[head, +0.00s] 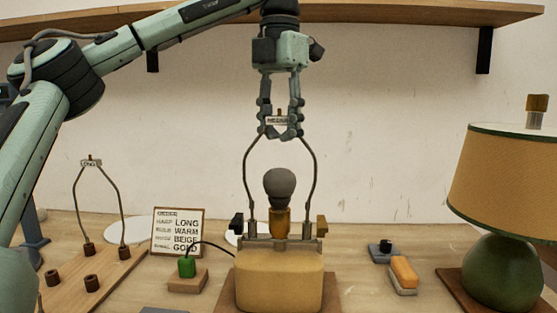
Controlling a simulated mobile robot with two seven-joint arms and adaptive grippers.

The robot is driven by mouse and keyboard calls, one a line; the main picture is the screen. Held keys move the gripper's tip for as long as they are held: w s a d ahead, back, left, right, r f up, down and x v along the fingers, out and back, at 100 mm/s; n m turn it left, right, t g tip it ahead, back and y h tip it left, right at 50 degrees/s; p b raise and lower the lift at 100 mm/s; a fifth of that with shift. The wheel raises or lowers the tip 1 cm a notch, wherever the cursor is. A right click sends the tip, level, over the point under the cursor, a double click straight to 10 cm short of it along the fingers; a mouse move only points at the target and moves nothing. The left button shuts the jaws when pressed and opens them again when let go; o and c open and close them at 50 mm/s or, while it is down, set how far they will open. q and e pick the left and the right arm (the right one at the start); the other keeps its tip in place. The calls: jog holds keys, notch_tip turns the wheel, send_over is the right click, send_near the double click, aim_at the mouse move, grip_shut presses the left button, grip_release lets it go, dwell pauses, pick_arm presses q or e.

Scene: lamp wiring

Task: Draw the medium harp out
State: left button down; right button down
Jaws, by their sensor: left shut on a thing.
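The medium harp (247,165) is a wire loop with a small label reading "MEDIUM" at its top. It stands upright around the grey bulb (280,184) of the yellow lamp base (279,280). Its two feet are at the saddle beside the brass socket (280,222); I cannot tell whether they still sit in it. My left gripper (280,132) points down from above and is shut on the top of the harp, at the label. My right gripper is not in view.
Another labelled harp (77,190) stands in a wooden rack (110,275) at left, with empty holders. An order card (178,232) reads long, warm, beige, gold. A green part on a block (187,275) is wired near the base. A finished lamp (505,205) stands right. A shelf (400,12) runs above.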

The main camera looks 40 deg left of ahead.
pick_arm(q)
jog(key=shift+r, duration=2.6)
